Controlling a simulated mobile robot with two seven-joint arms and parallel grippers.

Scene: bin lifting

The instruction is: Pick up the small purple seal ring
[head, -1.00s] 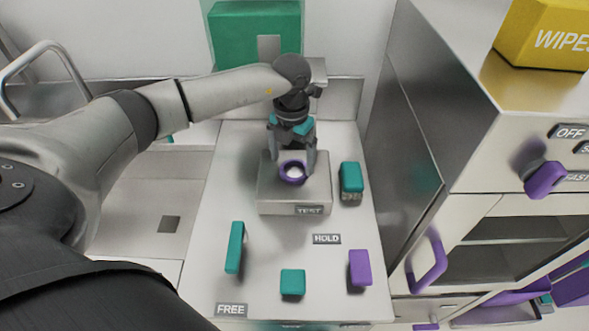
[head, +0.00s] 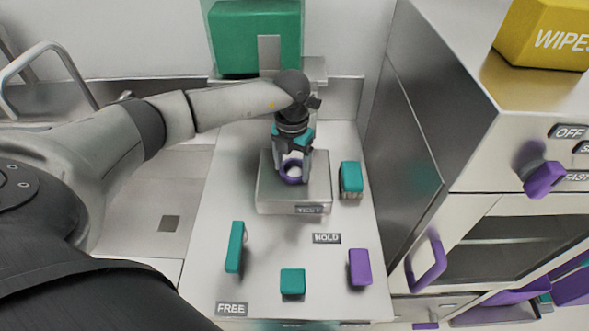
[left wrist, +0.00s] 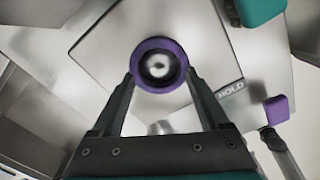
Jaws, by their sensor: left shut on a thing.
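The small purple seal ring (head: 291,179) is at the metal block marked TEST (head: 265,199), near the middle of the counter in the head view. In the left wrist view the ring (left wrist: 141,80) shows as a purple band with a pale, shiny centre. My left gripper (head: 292,172) comes down from above and is shut on the ring, with one finger on each side; its fingers (left wrist: 160,86) also show in the left wrist view. Whether the ring touches the block I cannot tell. My right gripper is not in view.
A teal block (head: 351,177) stands close right of the metal block. In front are an upright teal piece (head: 234,247), a teal block (head: 293,282) and a purple block (head: 360,267). A steel cabinet (head: 405,130) bounds the right side.

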